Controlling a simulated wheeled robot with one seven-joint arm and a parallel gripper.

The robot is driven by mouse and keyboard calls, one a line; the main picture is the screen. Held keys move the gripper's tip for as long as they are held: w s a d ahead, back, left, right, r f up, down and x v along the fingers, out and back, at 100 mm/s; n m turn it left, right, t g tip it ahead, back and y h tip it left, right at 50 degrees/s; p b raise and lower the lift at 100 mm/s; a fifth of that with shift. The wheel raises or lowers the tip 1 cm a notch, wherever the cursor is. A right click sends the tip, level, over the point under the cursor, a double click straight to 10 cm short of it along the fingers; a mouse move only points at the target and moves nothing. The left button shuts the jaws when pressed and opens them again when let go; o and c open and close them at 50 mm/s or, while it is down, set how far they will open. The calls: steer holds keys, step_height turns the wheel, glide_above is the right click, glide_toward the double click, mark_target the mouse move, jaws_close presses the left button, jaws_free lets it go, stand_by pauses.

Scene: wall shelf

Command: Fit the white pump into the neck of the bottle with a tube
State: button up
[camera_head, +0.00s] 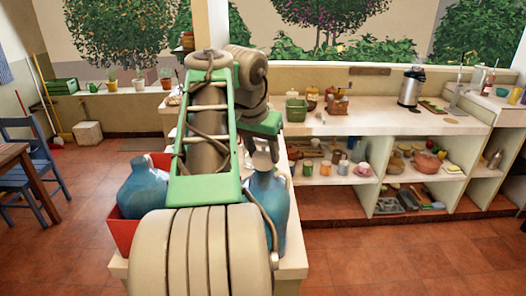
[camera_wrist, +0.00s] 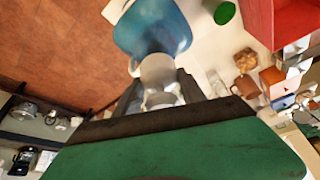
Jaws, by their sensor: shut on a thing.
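My gripper (camera_wrist: 162,92) is shut on the white pump (camera_wrist: 158,73), which shows pale grey between the two dark fingers in the wrist view. The pump (camera_head: 262,161) shows at the bottle's top, below my green gripper. I cannot tell whether it sits in the neck or just above it. No tube can be made out.
A second blue bottle (camera_head: 143,187) stands in a red crate (camera_head: 124,232) left of my arm. In the wrist view, brown mugs (camera_wrist: 246,86) and a green round thing (camera_wrist: 224,13) are on the pale surface. Shelves (camera_head: 400,180) with crockery stand at the right.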

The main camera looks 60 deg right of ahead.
steer(key=o, duration=1.5)
steer(key=p+v, duration=0.5)
steer(key=v, duration=0.2)
steer(key=shift+a+r+p, duration=0.2)
steer(key=shift+r+p, duration=0.15)
